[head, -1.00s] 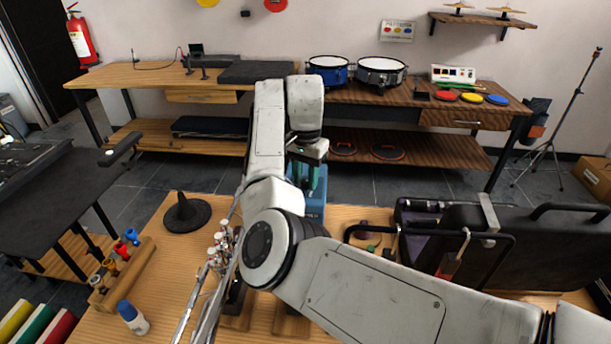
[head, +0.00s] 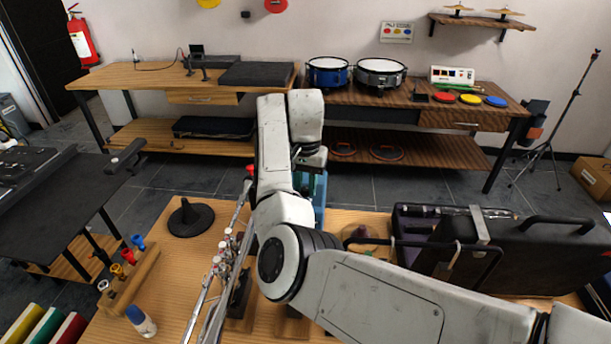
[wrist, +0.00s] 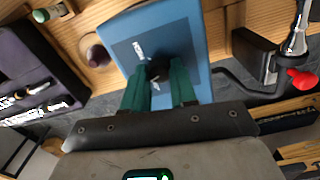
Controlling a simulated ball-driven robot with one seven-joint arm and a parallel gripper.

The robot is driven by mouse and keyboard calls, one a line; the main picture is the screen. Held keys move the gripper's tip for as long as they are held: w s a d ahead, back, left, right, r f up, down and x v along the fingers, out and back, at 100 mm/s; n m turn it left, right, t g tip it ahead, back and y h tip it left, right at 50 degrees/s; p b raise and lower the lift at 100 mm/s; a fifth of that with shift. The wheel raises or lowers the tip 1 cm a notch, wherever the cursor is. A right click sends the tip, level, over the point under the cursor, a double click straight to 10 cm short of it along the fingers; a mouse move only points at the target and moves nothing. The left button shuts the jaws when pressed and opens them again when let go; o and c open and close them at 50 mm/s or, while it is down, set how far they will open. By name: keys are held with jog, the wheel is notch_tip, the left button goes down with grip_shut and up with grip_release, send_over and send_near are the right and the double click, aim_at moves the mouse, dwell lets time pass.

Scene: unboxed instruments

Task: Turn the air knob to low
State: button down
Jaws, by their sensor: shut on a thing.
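In the wrist view, a blue box (wrist: 200,30) with a dark front panel (wrist: 192,78) lies ahead of my gripper. A dark round knob (wrist: 158,67) sits on the panel. The green fingers of my gripper (wrist: 157,75) are shut on the knob, one on either side, and partly cover it. The knob's setting cannot be read. In the head view, the blue box (head: 320,200) shows only in part behind my arm, and the knob is hidden there.
A silver trumpet (head: 222,265) stands left of my arm, with a red piece (head: 249,170) at its far end. An open case (head: 420,212) lies on the right. Bare wood shows between cone and trumpet.

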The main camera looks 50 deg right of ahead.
aim_at(305, 188)
jog(key=n+p, duration=0.3)
jog(key=p, duration=0.1)
jog(key=n+p, duration=0.2)
jog(key=shift+r+n, duration=0.3)
jog(key=shift+f+n+p, duration=0.2)
jog(key=shift+n+p, duration=1.25)
jog(key=shift+n, duration=0.35)
jog(key=c, duration=0.9)
grip_release()
jog(key=shift+f, duration=0.1)
notch_tip(305, 188, up, 11)
jog(key=shift+b, duration=0.4)
jog(key=shift+w+f, duration=0.1)
